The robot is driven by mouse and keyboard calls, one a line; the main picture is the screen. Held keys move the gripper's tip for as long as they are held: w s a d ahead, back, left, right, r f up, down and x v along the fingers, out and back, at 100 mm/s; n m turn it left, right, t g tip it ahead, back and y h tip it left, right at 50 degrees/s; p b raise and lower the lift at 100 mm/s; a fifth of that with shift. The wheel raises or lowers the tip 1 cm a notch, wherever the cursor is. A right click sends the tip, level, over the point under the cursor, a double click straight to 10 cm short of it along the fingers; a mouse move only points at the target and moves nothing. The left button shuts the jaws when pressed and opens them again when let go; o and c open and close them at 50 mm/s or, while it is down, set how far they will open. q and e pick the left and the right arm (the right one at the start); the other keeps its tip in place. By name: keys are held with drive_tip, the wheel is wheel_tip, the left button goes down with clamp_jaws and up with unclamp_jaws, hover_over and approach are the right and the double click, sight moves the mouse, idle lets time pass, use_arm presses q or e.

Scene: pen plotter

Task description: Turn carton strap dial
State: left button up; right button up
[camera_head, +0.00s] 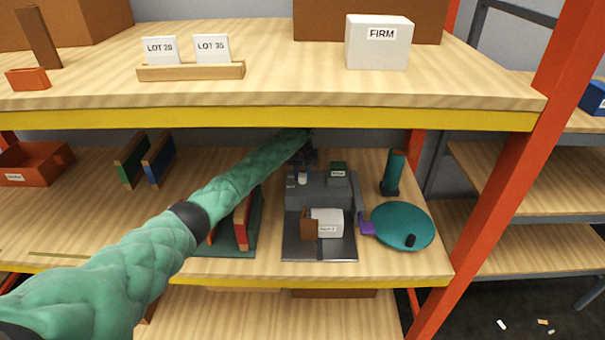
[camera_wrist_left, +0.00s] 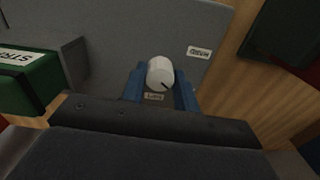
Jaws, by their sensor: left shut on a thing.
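The grey machine (camera_head: 345,250) stands on the middle shelf in the head view. A white dial (camera_wrist_left: 160,74) with a dark pointer line shows in the left wrist view, on the machine's grey face. Small labels sit beside and below it. My left gripper (camera_wrist_left: 161,88) has its blue fingers on both sides of the dial and is shut on it. In the head view my left gripper (camera_head: 302,165) is at the back left of the machine, small and partly dark. A white carton (camera_head: 327,222) with a brown part at its left sits on the machine's front. My right gripper is not in view.
The upper shelf's yellow edge (camera_head: 270,119) hangs above my green left arm. A teal round dial plate (camera_head: 402,226) and a teal cylinder (camera_head: 394,172) stand right of the machine. Red and green upright boards (camera_head: 243,222) stand left of it. A red post (camera_head: 520,160) is at the right.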

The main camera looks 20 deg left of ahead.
use_arm(q)
drive_tip(key=m, duration=0.4)
drive_tip(key=shift+r+m, duration=0.15)
drive_tip(key=shift+m, duration=0.15)
drive_tip(key=m, duration=0.5)
drive_tip(key=shift+w, duration=0.1)
drive_tip(key=shift+m, duration=0.4)
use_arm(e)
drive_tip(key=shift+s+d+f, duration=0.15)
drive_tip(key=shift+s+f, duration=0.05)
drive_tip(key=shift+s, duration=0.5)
use_arm(q)
drive_tip(key=o, duration=1)
drive_tip(key=shift+c, duration=0.2)
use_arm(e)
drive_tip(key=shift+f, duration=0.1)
